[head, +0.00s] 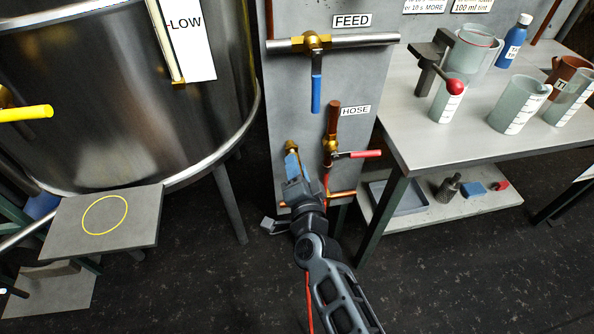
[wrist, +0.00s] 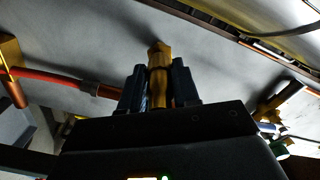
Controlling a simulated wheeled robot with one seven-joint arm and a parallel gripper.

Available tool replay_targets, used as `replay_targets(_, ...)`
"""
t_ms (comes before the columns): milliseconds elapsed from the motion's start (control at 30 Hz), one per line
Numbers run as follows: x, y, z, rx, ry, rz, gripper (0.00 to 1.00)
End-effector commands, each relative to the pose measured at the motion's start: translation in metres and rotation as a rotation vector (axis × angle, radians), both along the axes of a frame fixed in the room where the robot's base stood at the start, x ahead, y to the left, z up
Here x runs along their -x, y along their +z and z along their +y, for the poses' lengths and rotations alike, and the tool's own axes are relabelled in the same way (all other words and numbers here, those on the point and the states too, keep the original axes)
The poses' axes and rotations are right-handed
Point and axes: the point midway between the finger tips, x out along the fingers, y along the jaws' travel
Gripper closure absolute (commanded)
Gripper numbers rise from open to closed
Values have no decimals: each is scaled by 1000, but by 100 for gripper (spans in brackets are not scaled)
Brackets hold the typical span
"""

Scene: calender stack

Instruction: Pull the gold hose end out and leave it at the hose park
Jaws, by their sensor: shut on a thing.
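The gold hose end (head: 292,146) shows at the tip of my gripper (head: 294,168), low on the grey panel, left of the copper hose pipe. In the wrist view my gripper (wrist: 159,88) is shut on the gold hose end (wrist: 159,62), with a dark finger on each side. Its tip points toward the grey panel surface; I cannot tell whether it touches anything there. The HOSE label (head: 355,110) is on the panel beside the copper pipe (head: 333,118). I cannot make out with certainty which fitting is the hose park.
A brass valve with a red handle (head: 360,154) sticks out close right of my gripper. Above is the FEED pipe with a blue handle (head: 316,95). A steel tank (head: 120,100) and a low platform (head: 60,235) stand left, a bench (head: 415,125) right.

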Motion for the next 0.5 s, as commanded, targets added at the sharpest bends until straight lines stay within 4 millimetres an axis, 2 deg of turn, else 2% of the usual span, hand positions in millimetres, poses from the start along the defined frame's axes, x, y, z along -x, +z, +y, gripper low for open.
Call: replay_targets(500,-10,0,2,0,-1,0,100)
